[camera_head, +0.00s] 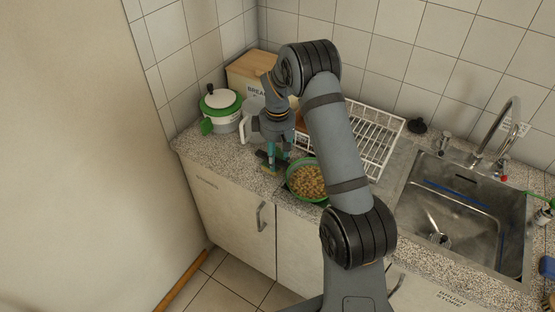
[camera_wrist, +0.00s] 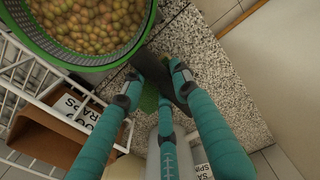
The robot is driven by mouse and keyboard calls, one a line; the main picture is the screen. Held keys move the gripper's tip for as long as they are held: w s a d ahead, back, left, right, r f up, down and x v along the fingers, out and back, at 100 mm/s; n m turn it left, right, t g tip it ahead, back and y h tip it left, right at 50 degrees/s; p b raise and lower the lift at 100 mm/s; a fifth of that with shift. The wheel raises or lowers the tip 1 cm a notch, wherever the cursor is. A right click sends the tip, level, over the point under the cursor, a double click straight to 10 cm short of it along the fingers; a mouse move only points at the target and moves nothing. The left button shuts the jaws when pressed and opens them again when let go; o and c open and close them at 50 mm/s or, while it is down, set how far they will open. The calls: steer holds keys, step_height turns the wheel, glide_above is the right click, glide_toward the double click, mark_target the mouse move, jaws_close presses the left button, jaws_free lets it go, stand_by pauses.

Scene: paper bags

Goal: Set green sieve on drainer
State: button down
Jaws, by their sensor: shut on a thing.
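The green sieve (camera_head: 305,180) is full of small brownish-green round pieces and sits near the front edge of the counter, partly behind my arm. It also shows at the upper left of the wrist view (camera_wrist: 90,58). My gripper (camera_head: 272,165) is shut on the sieve's dark handle, which runs between the teal fingertips in the wrist view (camera_wrist: 157,80). Whether the sieve touches the counter is hard to tell. The drainer (camera_head: 376,146) is a white wire rack behind and right of the sieve; its wires show at the wrist view's left (camera_wrist: 28,80).
A white and green lidded pot (camera_head: 221,106), a wooden bread box (camera_head: 247,70) and a white jug (camera_head: 248,125) stand at the left back. A brown box with lettering (camera_wrist: 45,140) is by the drainer. The sink (camera_head: 460,215) lies right. Speckled counter (camera_head: 205,150) is clear at left.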

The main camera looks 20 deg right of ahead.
steer(key=shift+s+f, duration=0.5)
steer(key=shift+f, duration=0.1)
steer(key=c, duration=1.6)
jaws_free()
steer(key=o, duration=0.3)
steer(key=shift+w+f, duration=0.25)
steer(key=shift+w, duration=0.05)
steer(key=shift+o, duration=0.2)
steer(key=shift+r, duration=0.15)
